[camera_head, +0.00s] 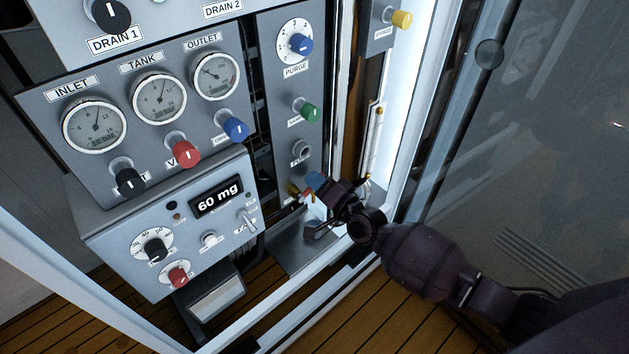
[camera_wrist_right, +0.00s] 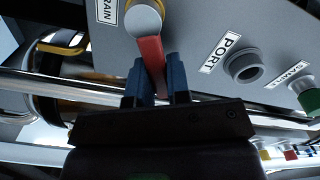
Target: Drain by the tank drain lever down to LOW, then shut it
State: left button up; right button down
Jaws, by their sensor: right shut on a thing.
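The tank drain lever is a red handle (camera_wrist_right: 151,58) on a round silver hub in the right wrist view. A label reading "DRAIN" (camera_wrist_right: 107,10), cut by the frame edge, is beside the hub. My right gripper (camera_wrist_right: 157,85) has its blue fingers on either side of the red handle and is shut on it. In the head view the right gripper (camera_head: 312,187) reaches in from the right, low on the narrow panel, and hides most of the lever. A slim upright tube, perhaps the level gauge (camera_head: 373,140), stands right of this panel; its level is unreadable. My left gripper is out of view.
Above the lever on the narrow panel are the grey port (camera_head: 301,150), a green knob (camera_head: 308,111) and the blue purge knob (camera_head: 301,43). The tank gauge (camera_head: 159,98) is on the left panel. A glass door (camera_head: 520,120) stands on the right.

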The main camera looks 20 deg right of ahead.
jog(key=shift+d+f+m+b, duration=0.15)
jog(key=shift+f+m+b, duration=0.3)
jog(key=shift+f+m, duration=0.3)
pick_arm(q)
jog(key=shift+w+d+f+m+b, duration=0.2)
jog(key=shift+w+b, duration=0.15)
jog(key=shift+b, duration=0.2)
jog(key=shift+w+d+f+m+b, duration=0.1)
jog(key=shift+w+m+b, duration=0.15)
jog(key=shift+b, duration=0.25)
pick_arm(e)
jog(key=shift+d+f+m, duration=0.1)
jog(key=shift+f+m, duration=0.2)
jog(key=shift+m, duration=0.75)
jog(key=shift+f+m, duration=0.25)
jog(key=shift+m, duration=0.75)
jog(key=c, duration=1.1)
grip_release()
pick_arm(q)
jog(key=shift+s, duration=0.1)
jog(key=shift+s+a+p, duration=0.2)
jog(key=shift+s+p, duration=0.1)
jog(key=shift+p, duration=0.1)
pick_arm(e)
jog(key=v, duration=1)
jog(key=shift+s+d+r, duration=0.1)
jog(key=shift+s+d, duration=0.05)
jog(key=shift+s, duration=0.2)
